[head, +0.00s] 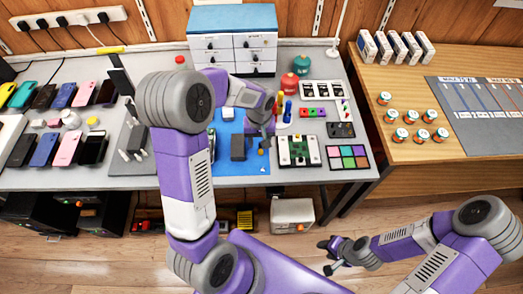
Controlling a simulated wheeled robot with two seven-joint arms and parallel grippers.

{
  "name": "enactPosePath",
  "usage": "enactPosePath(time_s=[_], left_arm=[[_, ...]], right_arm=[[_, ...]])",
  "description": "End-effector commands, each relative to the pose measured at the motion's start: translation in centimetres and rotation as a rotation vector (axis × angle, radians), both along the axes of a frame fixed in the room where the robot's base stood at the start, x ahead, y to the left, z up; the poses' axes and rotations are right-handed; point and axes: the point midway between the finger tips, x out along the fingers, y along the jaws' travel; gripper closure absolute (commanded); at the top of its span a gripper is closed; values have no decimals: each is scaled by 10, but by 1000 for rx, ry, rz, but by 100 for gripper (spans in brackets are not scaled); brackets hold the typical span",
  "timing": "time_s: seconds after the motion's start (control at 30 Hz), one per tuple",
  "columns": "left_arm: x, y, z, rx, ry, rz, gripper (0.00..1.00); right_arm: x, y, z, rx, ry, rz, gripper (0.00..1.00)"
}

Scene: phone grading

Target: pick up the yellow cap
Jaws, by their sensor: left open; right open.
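A small yellow piece (92,121), which may be the cap, lies on the grey table at the left, among phones and small blocks. It is too small to tell its shape. A smaller orange-yellow spot (262,152) shows on the blue mat (226,128), close below my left gripper; I cannot tell what it is. My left gripper (266,134) is open, pointing down over the mat's right edge, beside a dark upright block (238,147). My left arm hides part of the table. My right gripper (330,257) is open and empty over the floor, in front of the table.
Rows of phones (66,149) cover the table's left. A drawer cabinet (233,50) stands at the back. A green circuit board (298,150) and a colour tray (348,157) lie right of the mat. A wooden table (440,165) with several small jars stands at the right.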

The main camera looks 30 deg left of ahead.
Motion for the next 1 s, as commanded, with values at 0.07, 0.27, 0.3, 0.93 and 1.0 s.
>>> enactPosePath(time_s=[0.07, 0.27, 0.3, 0.93, 1.0], left_arm=[[-1, -2, -13, -1, 3, -1, 51], [-2, -3, -43, 0, 4, -1, 51], [-2, -3, -46, 0, 4, 0, 51], [-1, -3, -45, -1, 1, -1, 100], [-1, -3, -45, -1, 1, -1, 100]], right_arm=[[0, 0, -7, 0, -1, 0, 57], [1, 0, -18, 0, -1, 0, 57], [1, 0, -19, 0, -1, 0, 57], [1, 0, -18, 0, -2, -1, 57], [1, 0, -18, 0, -2, -1, 57]])
